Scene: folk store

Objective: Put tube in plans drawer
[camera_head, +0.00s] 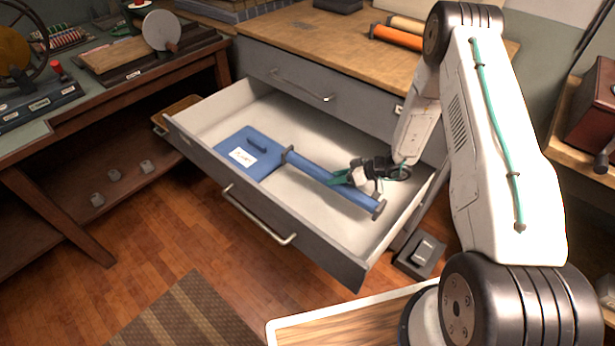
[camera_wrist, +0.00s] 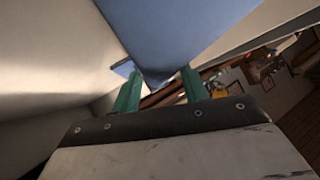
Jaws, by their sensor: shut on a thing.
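A long blue tube (camera_head: 324,178) with dark end caps lies across the inside of the open drawer (camera_head: 307,137), running from the middle toward the right front. My gripper (camera_head: 346,180) is in the drawer, with its green fingers shut on the tube nearer its right end. In the wrist view the blue tube (camera_wrist: 178,35) fills the top between the two green fingertips (camera_wrist: 160,85). A flat blue folder (camera_head: 240,168) with a white label lies in the left part of the drawer, next to the tube's left end. I cannot tell whether the tube touches the drawer floor.
The drawer front has a metal handle (camera_head: 258,218). A wooden counter (camera_head: 305,37) above it holds an orange roll (camera_head: 396,37) and a tan roll. A workbench (camera_head: 95,85) stands at left. A small grey box (camera_head: 420,255) is right of the drawer.

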